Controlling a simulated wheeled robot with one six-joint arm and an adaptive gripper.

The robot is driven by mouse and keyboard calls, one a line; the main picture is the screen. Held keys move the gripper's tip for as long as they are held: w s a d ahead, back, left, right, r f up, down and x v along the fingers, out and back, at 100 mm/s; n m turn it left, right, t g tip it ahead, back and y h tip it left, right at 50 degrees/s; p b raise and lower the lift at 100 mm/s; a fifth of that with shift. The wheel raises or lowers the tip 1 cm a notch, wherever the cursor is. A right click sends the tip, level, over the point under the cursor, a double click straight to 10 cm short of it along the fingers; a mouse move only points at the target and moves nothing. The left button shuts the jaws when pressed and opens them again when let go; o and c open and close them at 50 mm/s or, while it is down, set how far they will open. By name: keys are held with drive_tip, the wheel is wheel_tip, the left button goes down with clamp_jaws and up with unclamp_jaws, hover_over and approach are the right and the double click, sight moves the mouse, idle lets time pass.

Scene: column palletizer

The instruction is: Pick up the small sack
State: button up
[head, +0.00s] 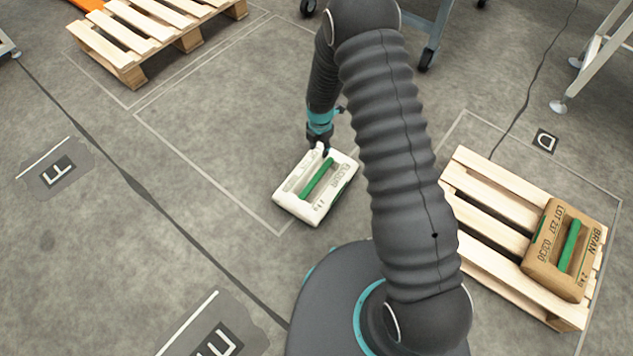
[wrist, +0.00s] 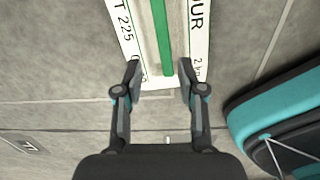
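A white flour sack (head: 296,209) with a green handle (head: 317,179) lies on the floor, left of my arm in the head view. In the wrist view its printed face (wrist: 199,40) and the end of the green handle (wrist: 163,50) show at the top. My gripper (wrist: 160,72) is open and empty. Its fingertips are apart, one on each side of the handle's near end in the wrist view. In the head view my gripper (head: 323,150) is at the sack's far edge; I cannot tell whether it touches. A brown bran sack (head: 546,277) with a green handle lies on the right pallet.
The right wooden pallet (head: 480,228) is bare on its left part. An empty wooden pallet (head: 105,40) stands at the upper left. Metal frame legs (head: 432,35) stand at the top. The floor left of the white sack is clear.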

drive_tip(key=n, duration=0.1)
hover_over(316, 177)
drive_tip(key=f, duration=1.2)
drive_tip(key=shift+w+d, duration=0.15)
drive_tip(key=shift+d, duration=0.1)
drive_tip(key=shift+s+a+f, duration=0.1)
drive_tip(key=shift+s+f, duration=0.05)
drive_tip(key=shift+f, duration=1.3)
drive_tip(key=shift+s+a+f, duration=0.1)
drive_tip(key=shift+f, duration=1.35)
clamp_jaws()
drive_tip(key=shift+r, duration=0.15)
